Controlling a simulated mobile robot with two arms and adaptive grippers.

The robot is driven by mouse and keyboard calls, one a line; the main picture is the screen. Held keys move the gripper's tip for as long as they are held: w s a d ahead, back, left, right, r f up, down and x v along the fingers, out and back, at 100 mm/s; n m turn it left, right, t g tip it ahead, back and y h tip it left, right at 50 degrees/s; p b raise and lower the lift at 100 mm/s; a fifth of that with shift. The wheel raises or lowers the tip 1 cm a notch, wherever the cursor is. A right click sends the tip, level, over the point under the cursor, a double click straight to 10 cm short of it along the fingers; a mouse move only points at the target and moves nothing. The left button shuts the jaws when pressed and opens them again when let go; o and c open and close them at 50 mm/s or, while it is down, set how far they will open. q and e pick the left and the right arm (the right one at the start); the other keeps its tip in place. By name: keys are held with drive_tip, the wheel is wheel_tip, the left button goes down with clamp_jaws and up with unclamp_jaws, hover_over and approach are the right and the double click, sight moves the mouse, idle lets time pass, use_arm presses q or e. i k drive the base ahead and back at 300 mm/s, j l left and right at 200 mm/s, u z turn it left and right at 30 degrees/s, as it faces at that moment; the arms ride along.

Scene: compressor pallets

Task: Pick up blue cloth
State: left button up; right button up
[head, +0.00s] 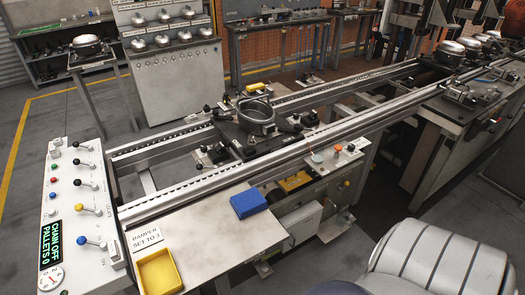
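A folded blue cloth (248,203) lies flat on the light metal tabletop (205,232) in the lower middle of the head view. It is near the table's right edge, in front of the conveyor rail. Nothing covers it or touches it from above. Neither of my grippers shows in the head view.
A yellow tray (159,272) and a "damper set to 3" sign (145,238) are left of the cloth. A lever panel (80,215) stands at far left. Behind runs a conveyor rail (220,175) with a compressor housing (256,117). A grey ribbed seat (440,262) fills the lower right.

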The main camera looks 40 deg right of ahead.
sight(247, 203)
drive_tip(key=z, duration=1.25)
